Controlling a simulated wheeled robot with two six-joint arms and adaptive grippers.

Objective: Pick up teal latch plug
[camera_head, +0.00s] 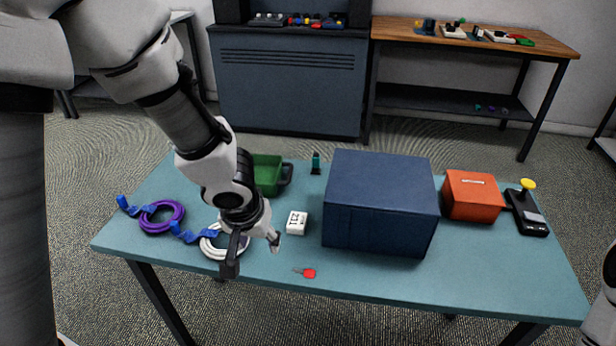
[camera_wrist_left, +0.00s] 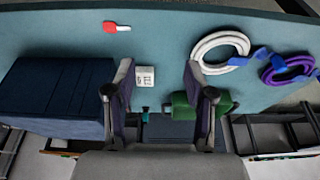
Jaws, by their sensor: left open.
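The teal latch plug (camera_head: 316,163) is a small upright piece with a dark lower part. It stands near the back edge of the table, between the green bin and the navy box. In the left wrist view it is a small teal spot (camera_wrist_left: 146,109) between my fingers, partly cut off from clear sight. My left gripper (camera_head: 252,256) is open and empty over the front left of the table, nearer the front edge than the plug and well apart from it. Its two fingers also show in the wrist view (camera_wrist_left: 158,75). My right gripper is not in view.
The table (camera_head: 400,275) holds a green bin (camera_head: 268,174), navy box (camera_head: 382,200), orange box (camera_head: 472,195), black device with yellow knob (camera_head: 528,210), white block (camera_head: 297,222), red-headed item (camera_head: 309,272), and white (camera_head: 214,248) and purple (camera_head: 160,214) cable coils. The front middle is mostly clear.

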